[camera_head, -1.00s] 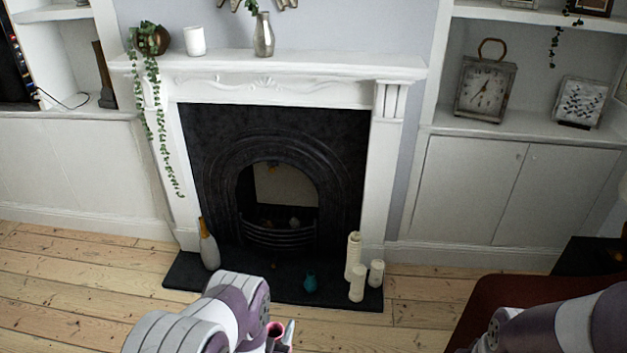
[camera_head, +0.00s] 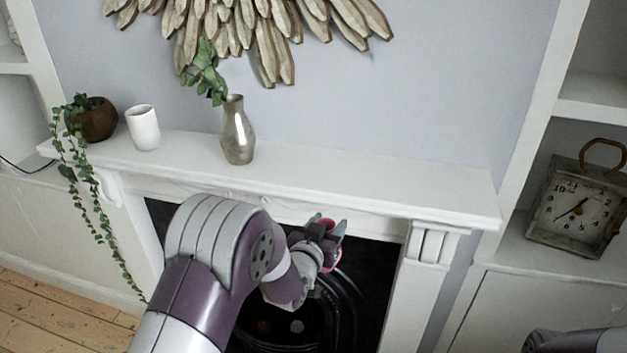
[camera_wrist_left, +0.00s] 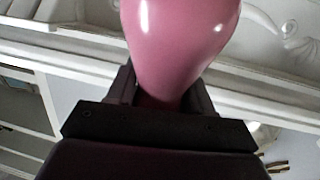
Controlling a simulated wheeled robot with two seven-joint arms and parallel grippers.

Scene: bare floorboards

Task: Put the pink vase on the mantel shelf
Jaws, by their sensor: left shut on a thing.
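The pink vase (camera_wrist_left: 180,40) fills the upper middle of the left wrist view, between the dark fingers of my left gripper (camera_wrist_left: 165,95). In the head view only a small pink part of the vase (camera_head: 327,222) shows around the fingers. My left gripper (camera_head: 322,240) is shut on it, in front of the fireplace and close to the mantel's front edge. The white mantel shelf (camera_head: 350,180) runs across the middle of the head view. Part of my right arm shows at the bottom right, but its gripper is out of view.
On the shelf stand a silver vase with leaves (camera_head: 238,135), a white cup (camera_head: 143,128) and a brown pot with a trailing plant (camera_head: 93,120). The shelf's right half is bare. A clock (camera_head: 578,212) stands in the right alcove. A wooden wall ornament (camera_head: 265,35) hangs above.

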